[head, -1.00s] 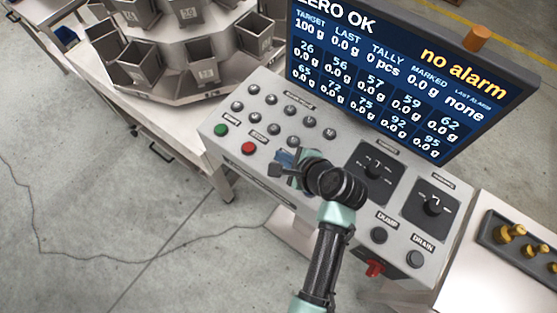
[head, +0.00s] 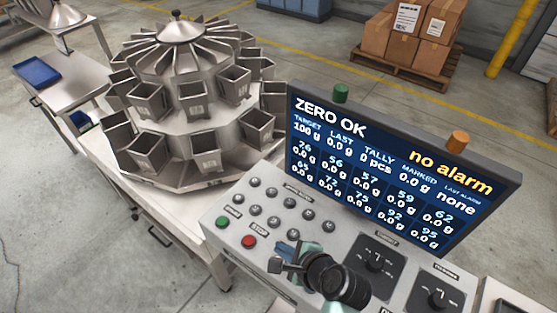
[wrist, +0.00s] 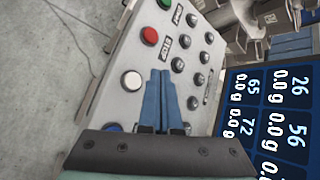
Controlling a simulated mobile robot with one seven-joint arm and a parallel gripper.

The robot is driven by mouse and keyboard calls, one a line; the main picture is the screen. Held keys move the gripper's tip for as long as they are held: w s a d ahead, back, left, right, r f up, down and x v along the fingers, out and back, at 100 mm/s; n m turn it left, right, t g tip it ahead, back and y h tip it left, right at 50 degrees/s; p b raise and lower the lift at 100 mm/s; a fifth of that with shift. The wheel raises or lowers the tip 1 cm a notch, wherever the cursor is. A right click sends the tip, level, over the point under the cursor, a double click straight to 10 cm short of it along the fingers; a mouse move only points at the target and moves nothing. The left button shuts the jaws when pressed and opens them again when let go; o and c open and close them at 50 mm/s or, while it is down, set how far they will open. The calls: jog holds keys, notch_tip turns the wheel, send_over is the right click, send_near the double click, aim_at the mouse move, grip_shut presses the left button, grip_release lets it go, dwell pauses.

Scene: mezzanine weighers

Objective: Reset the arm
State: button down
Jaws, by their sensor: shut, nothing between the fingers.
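My gripper (head: 284,258) hangs over the front left part of the grey control panel (head: 226,201), and my arm covers the panel's lower middle in the head view. In the wrist view its two blue fingers (wrist: 163,98) lie side by side, shut with nothing between them. They point across the panel, near a white button (wrist: 131,80) and several grey buttons. The panel also shows a green button (head: 222,222) and a red button (head: 249,241). The screen (head: 385,165) reads ZERO OK and no alarm. I cannot tell the exact height of the fingers above the panel.
A multihead weigher (head: 180,90) with many metal buckets stands behind left on a steel table. Two dark rotary knobs (head: 376,261) sit right of my arm. A blue tray (head: 37,71) lies far left. Cartons (head: 403,28) stand on a pallet at the back.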

jog(key=w+d+r+n+t+h+b, duration=0.1)
jog(key=w+r+n+t+b, duration=0.2)
jog(key=r, duration=0.6)
jog(key=w+r+n+t+h+b, duration=0.1)
jog(key=w+r+n+t, duration=0.25)
jog(key=r, duration=0.65)
jog(key=w+d+r+n+t+h+b, duration=0.1)
jog(key=w+r+n+t, duration=0.25)
jog(key=r, duration=0.55)
jog(key=s+a+r+n+t+b, duration=0.1)
jog(key=s+r+n+t, duration=0.2)
jog(key=r, duration=0.6)
jog(key=s+a+r+n+t+h+b, duration=0.1)
jog(key=s+r+n+t+b, duration=0.1)
jog(key=s+r, duration=0.6)
jog(key=s+a+r+n+t+h+b, duration=0.1)
jog(key=s+r+n+t, duration=0.3)
jog(key=r, duration=0.7)
jog(key=shift+s+r+n+t+b, duration=0.3)
jog(key=shift+s+n+t, duration=0.15)
jog(key=shift+s, duration=0.25)
